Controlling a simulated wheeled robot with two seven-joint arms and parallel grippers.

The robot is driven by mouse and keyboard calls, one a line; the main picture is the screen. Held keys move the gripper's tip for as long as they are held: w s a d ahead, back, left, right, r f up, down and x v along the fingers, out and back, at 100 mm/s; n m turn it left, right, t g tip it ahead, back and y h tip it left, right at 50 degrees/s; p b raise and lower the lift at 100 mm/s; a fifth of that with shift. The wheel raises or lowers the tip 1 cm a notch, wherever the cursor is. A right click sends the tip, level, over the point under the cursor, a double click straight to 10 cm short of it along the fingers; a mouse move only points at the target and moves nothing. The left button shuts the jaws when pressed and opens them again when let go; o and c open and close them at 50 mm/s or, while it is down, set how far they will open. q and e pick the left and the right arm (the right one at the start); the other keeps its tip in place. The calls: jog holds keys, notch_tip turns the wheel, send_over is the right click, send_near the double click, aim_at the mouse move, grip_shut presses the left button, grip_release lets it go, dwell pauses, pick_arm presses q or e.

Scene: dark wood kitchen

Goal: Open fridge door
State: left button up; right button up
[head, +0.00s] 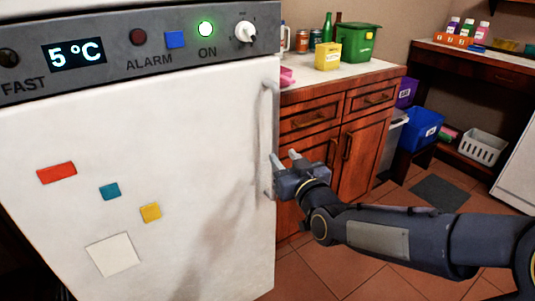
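The white fridge door (150,170) fills the left of the head view and looks closed. Its vertical light grey handle (267,120) runs along the door's right edge. My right gripper (285,158) is beside the lower part of the handle, on its right side. Its two fingers point up and away from me and stand apart, with no object seen held between them. Whether the nearer finger touches the handle I cannot tell. My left gripper is not in view.
A control panel (110,45) tops the fridge. A wooden cabinet (345,135) stands right behind the handle side, with a green box (357,43) and a yellow box (328,56) on its counter. Tiled floor (330,275) lies clear in front. Blue bin (420,128) stands farther back.

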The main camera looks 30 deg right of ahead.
aim_at(276, 148)
jog(key=w, duration=0.6)
jog(key=shift+w+d, duration=0.15)
jog(key=shift+d, duration=0.2)
grip_shut()
